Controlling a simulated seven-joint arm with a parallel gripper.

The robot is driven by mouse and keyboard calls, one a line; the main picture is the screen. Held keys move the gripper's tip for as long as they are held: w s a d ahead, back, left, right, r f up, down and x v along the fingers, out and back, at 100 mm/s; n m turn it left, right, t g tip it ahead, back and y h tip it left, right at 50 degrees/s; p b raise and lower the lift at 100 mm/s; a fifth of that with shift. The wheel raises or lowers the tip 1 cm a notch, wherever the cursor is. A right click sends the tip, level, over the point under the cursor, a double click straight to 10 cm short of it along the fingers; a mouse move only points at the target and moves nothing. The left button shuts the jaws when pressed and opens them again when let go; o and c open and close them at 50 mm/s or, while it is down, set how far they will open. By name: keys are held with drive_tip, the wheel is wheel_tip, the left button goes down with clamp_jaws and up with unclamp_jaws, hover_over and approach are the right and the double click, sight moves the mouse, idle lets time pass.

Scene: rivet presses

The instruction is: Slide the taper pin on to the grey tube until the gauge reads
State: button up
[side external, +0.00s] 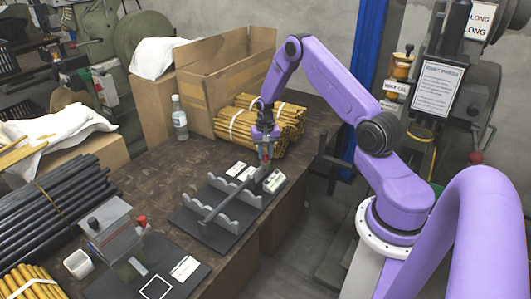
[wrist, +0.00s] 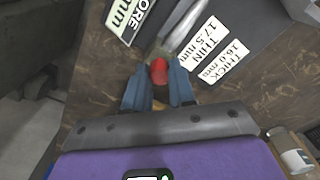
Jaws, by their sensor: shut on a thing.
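My gripper (side external: 264,148) is over the far end of the black stand. In the wrist view its two blue fingers (wrist: 159,82) are shut on the taper pin, whose red end (wrist: 159,70) shows between them. The grey tube (side external: 228,203) lies slanting across the scalloped supports of the stand, its far end close to my gripper. In the wrist view the tube (wrist: 184,24) runs up from just ahead of the pin. I cannot tell whether the pin's tip is inside the tube. I cannot make out a gauge reading.
Labels reading THIN 17.5 mm (wrist: 204,38) and THICK 16.0 mm (wrist: 224,62) lie right of the tube; a BORE label (wrist: 124,18) lies left. A fixture with a red knob (side external: 142,221) is at front left.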

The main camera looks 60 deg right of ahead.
drive_tip(key=a, duration=0.2)
drive_tip(key=shift+a, duration=0.3)
drive_tip(key=o, duration=0.8)
drive_tip(key=shift+r, duration=0.1)
wheel_tip(320, 180, up, 17)
drive_tip(key=shift+r, duration=0.15)
idle(0.6)
